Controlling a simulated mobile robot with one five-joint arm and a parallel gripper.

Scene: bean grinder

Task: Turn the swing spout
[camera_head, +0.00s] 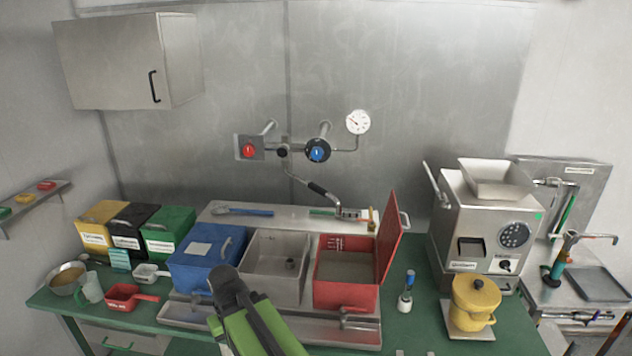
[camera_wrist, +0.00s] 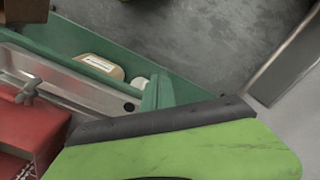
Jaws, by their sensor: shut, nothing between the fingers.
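The swing spout (camera_head: 318,188) is a thin metal pipe with a black sleeve. It hangs from the wall tap between a red knob (camera_head: 248,150) and a blue knob (camera_head: 317,151). It slants down to the right, and its end is above the back ledge, behind the red bin. My gripper (camera_head: 226,284) is shut and empty, low in front of the blue bin and the grey basin, well apart from the spout. The wrist view shows my green and black gripper part close up; the spout is not in that view.
A blue bin (camera_head: 196,266), a grey basin (camera_head: 263,285) and a red bin (camera_head: 345,291) with its raised lid (camera_head: 389,240) stand below the spout. A grinder (camera_head: 482,225) and yellow pot (camera_head: 474,298) are at right. The wall around the tap is clear.

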